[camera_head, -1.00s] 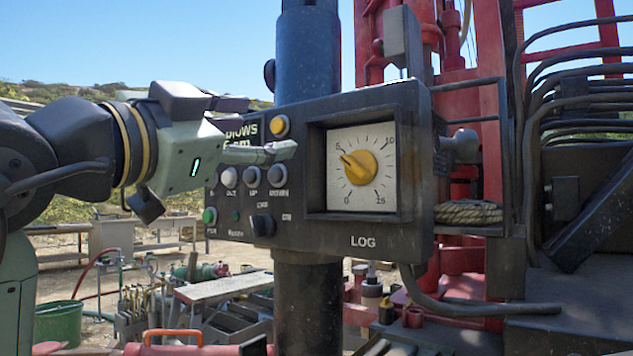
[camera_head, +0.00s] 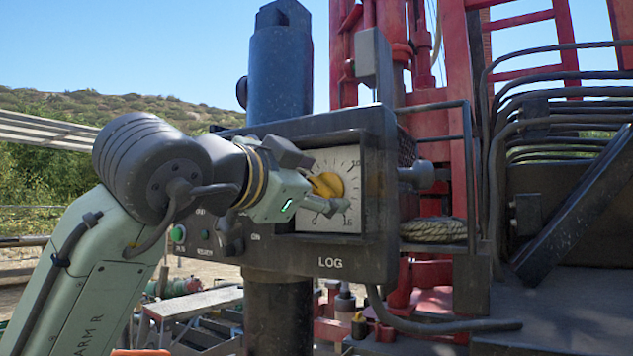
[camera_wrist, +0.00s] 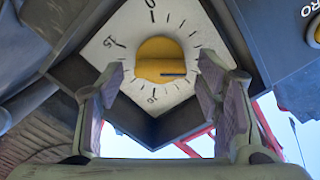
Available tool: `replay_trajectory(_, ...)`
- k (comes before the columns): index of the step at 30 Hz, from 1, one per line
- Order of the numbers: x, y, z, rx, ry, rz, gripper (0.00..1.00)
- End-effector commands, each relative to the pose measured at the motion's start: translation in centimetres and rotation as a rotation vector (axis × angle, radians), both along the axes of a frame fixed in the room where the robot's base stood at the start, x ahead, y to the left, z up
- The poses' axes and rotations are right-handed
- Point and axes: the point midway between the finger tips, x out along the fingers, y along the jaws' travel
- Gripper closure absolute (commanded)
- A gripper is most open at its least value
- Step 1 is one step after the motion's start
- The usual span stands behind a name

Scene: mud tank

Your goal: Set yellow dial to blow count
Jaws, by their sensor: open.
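The yellow dial (camera_head: 329,184) sits on a white scale plate (camera_head: 345,163) in the dark LOG box. It also shows in the wrist view (camera_wrist: 160,58), where its dark pointer line points right, away from the 15 and roughly a quarter turn from the 0. My gripper (camera_head: 319,186) is open in front of the plate. In the wrist view my gripper's fingers (camera_wrist: 157,88) stand to either side of the dial, apart from each other. I cannot tell whether they touch it. The blow count display is hidden behind my arm in the head view.
The LOG box (camera_head: 355,262) is mounted on a blue and black column (camera_head: 281,75). A green button (camera_head: 178,233) shows on its lower left. A red rig frame (camera_head: 460,60), coiled rope (camera_head: 433,230) and black hoses (camera_head: 560,95) stand to the right.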

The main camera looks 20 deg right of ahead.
Motion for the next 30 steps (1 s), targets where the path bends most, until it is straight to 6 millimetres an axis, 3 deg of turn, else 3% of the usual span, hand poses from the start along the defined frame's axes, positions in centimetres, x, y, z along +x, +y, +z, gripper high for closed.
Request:
replay_trajectory(9,0.17,-0.17,-0.02,-0.001,0.001,0.000,0.42)
replay_trajectory(30,0.15,-0.17,-0.02,0.000,0.000,0.000,0.88)
